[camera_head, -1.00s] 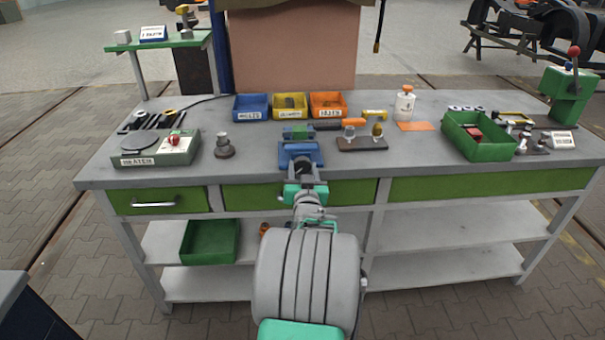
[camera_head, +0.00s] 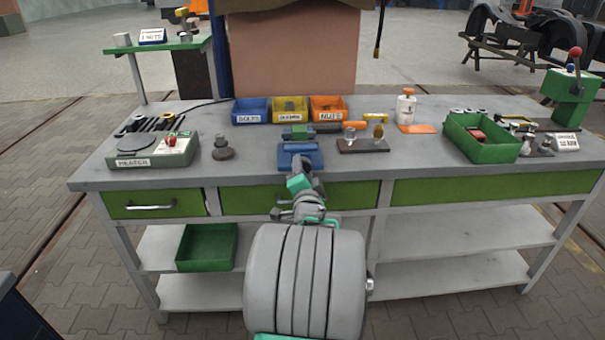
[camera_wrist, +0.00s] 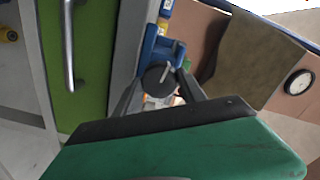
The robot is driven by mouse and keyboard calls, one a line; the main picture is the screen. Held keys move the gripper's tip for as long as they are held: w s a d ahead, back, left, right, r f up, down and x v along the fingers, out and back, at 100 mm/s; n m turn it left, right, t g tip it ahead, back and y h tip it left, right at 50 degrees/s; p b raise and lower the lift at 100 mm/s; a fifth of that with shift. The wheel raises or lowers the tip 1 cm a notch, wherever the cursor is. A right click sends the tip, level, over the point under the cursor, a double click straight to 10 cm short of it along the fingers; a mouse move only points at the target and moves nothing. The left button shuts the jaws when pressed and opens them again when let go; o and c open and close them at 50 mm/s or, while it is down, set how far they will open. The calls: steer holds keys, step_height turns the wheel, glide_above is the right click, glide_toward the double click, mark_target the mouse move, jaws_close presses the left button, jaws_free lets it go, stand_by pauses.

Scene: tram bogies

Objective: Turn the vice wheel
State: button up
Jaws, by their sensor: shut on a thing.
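The blue vice (camera_head: 300,156) stands at the front edge of the workbench, in the middle. It also shows in the wrist view (camera_wrist: 154,48). The dark round vice wheel (camera_wrist: 157,76) with a light bar across it lies between my gripper's fingers in the wrist view. My gripper (camera_head: 303,170) is at the front of the vice, shut on the wheel. In the head view my gripper and arm hide most of the wheel.
Blue, yellow and orange bins (camera_head: 290,108) stand behind the vice. A heater (camera_head: 155,150) is at the left, a green crate (camera_head: 482,140) at the right. Green drawers (camera_head: 155,204) with handles lie just below the bench edge. An open green box (camera_head: 207,247) sits on the shelf below.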

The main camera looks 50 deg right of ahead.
steer(key=shift+m, duration=1.5)
steer(key=o, duration=1.4)
steer(key=v, duration=0.8)
steer(key=shift+b, duration=0.3)
